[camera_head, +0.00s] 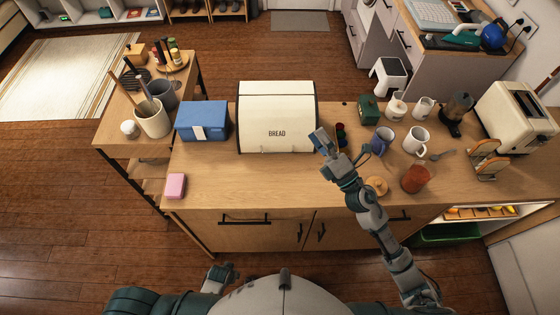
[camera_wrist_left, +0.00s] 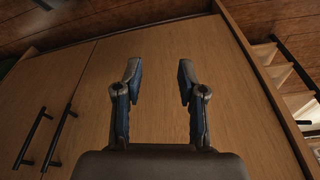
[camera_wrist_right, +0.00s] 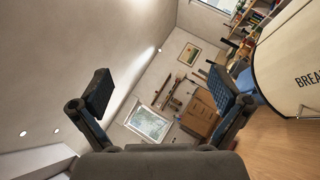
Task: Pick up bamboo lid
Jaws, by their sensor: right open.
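The bamboo lid (camera_head: 376,186) is a small round light-wood disc with a knob. It lies on the counter near the front edge, left of a reddish-brown jar (camera_head: 415,179). My right gripper (camera_head: 322,140) is raised in front of the bread box's right side, up and left of the lid and apart from it. In the right wrist view it is open and empty (camera_wrist_right: 160,92), and the lid does not show. My left gripper (camera_head: 222,274) is low in front of the cabinet. In the left wrist view it is open and empty (camera_wrist_left: 158,85), facing the cabinet doors.
A cream bread box (camera_head: 277,130) and a blue box (camera_head: 203,121) stand at the counter's back. Mugs (camera_head: 416,140), a spoon (camera_head: 443,154) and a toaster (camera_head: 518,112) are to the right. A pink block (camera_head: 175,186) sits front left. The counter (camera_head: 250,185) before the bread box is clear.

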